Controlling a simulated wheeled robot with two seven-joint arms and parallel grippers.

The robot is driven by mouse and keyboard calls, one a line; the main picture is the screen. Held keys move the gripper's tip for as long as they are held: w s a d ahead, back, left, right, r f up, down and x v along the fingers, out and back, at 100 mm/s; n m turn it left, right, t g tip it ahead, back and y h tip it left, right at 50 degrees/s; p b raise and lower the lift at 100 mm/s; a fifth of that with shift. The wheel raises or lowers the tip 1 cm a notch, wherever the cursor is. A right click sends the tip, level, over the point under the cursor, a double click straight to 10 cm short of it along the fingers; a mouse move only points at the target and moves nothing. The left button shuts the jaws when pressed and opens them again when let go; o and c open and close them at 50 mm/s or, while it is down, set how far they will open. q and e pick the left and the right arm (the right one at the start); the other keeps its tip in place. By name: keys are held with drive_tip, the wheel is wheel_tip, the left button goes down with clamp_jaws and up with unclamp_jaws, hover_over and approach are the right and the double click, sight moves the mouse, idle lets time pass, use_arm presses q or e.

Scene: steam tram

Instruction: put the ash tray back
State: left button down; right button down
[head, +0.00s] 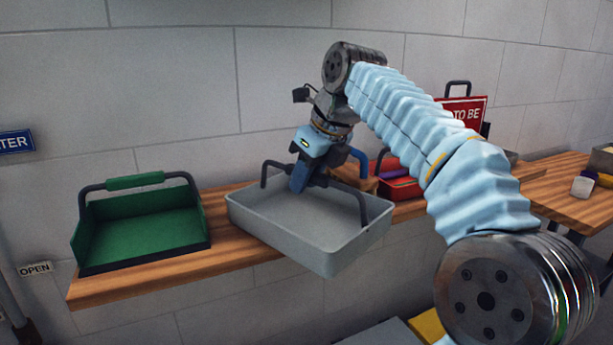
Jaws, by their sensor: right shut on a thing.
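The ash tray looks to be the grey open tray (300,222) with a dark hoop handle, in the middle of the head view. It is empty, slightly tilted, and its front part juts out past the front edge of the wooden shelf (150,278). My right gripper (308,182) is shut on the tray's handle from above, at the back of the tray. Whether the tray touches the shelf is hard to tell. My left gripper is not in view.
A green open carrier (145,228) with a green-gripped handle stands on the shelf at left. A red tray (402,188) holding coloured things stands behind my right arm. A red sign (463,112) is at back right. A wooden table (560,190) is at right.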

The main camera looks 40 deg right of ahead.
drive_tip(key=c, duration=1.3)
unclamp_jaws()
drive_tip(key=shift+f, duration=0.1)
drive_tip(key=o, duration=0.4)
